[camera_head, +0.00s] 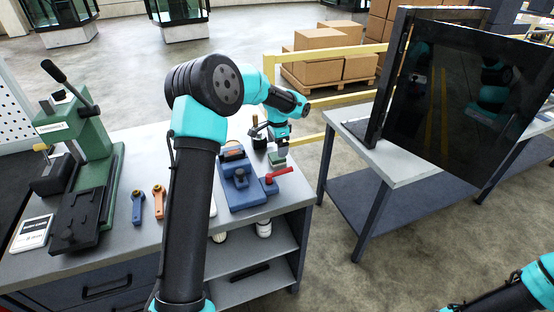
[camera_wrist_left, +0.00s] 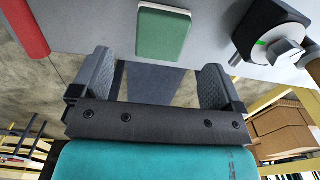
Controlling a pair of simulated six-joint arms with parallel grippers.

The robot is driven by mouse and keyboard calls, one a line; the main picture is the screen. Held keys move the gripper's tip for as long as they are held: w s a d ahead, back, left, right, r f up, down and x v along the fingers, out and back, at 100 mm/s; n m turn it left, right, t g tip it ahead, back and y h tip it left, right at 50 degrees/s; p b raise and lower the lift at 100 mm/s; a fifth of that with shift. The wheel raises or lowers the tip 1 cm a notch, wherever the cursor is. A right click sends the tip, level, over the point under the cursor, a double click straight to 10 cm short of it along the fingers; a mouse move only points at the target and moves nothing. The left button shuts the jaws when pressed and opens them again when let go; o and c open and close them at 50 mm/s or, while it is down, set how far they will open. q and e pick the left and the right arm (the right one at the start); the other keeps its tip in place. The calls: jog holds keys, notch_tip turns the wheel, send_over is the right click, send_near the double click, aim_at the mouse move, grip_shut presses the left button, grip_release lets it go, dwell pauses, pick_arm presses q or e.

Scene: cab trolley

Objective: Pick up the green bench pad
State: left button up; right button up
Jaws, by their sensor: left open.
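The green bench pad (camera_head: 278,160) lies on the grey bench top near its right end, partly hidden by my left gripper (camera_head: 281,146) in the head view. In the left wrist view the pad (camera_wrist_left: 163,33) is a flat green block with a pale rim, lying just beyond the fingertips. My left gripper (camera_wrist_left: 157,72) is open there. The pad lines up roughly with the gap between its two fingers, and nothing is between them. My right gripper is out of view; only part of my right arm shows at the lower right.
A blue vise (camera_head: 245,188) with a red handle (camera_head: 279,174) sits close to the pad. A dark device with a knob (camera_wrist_left: 280,45) stands on its other side. A green press (camera_head: 80,150) and two small tools (camera_head: 148,204) are further left. A table with a black panel (camera_head: 470,90) stands right.

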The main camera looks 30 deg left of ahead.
pick_arm(q)
jog(key=shift+f, duration=0.45)
jog(key=shift+f, duration=2.6)
jog(key=shift+s, duration=0.1)
jog(key=c, duration=1)
jog(key=shift+r, duration=0.1)
notch_tip(320, 180, up, 10)
jog(key=shift+a+f, duration=0.1)
